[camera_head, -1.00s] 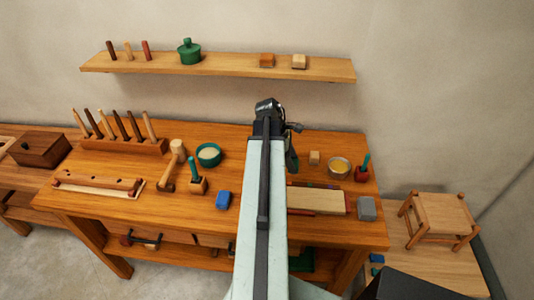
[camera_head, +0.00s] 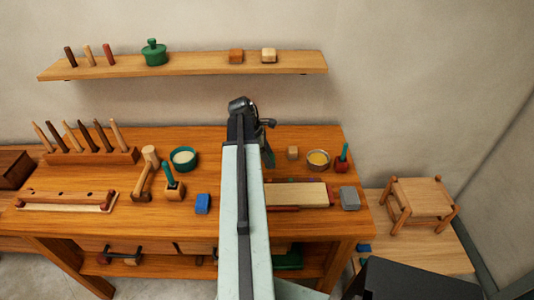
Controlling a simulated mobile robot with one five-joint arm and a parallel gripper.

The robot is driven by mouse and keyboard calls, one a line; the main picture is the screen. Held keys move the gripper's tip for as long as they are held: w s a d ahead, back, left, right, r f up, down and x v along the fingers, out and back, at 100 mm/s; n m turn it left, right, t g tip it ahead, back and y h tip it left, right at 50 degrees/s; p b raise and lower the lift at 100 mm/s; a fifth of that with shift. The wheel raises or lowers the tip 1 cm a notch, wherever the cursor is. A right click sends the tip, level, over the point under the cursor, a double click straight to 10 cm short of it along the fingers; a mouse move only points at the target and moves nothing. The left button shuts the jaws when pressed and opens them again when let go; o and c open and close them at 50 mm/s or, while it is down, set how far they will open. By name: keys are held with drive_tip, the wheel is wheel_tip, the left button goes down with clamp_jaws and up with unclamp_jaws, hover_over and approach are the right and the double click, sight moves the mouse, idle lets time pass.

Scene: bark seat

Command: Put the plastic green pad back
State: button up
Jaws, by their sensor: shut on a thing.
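My arm reaches up over the bench, and my gripper (camera_head: 267,146) is at its far end, above the back of the bench, partly hidden by the arm. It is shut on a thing. A small dark greenish piece (camera_head: 268,157) shows hanging there and looks like the plastic green pad, but it is mostly hidden and its outline is unclear. A flat green thing (camera_head: 288,261) lies on the lower shelf under the bench, partly covered by the bench edge and my arm.
A pale board (camera_head: 296,194), a yellow-filled bowl (camera_head: 318,160) and a grey block (camera_head: 349,198) are right. A wall shelf (camera_head: 190,66) and stool (camera_head: 420,197) stand clear.

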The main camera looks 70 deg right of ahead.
drive_tip(key=w+d, duration=0.1)
drive_tip(key=d, duration=0.1)
drive_tip(key=w+d, duration=0.1)
drive_tip(key=d, duration=0.2)
drive_tip(key=w+d+f, duration=0.1)
drive_tip(key=d, duration=0.2)
drive_tip(key=shift+w+d+b, duration=0.2)
drive_tip(key=shift+b, duration=0.1)
wheel_tip(320, 180, down, 4)
drive_tip(key=b, duration=0.4)
drive_tip(key=shift+r, duration=0.3)
drive_tip(key=shift+f, duration=0.2)
drive_tip(key=o, duration=1.2)
drive_tip(key=shift+r, duration=0.1)
drive_tip(key=p+v, duration=1.1)
drive_tip(key=v, duration=0.1)
drive_tip(key=shift+p, duration=0.3)
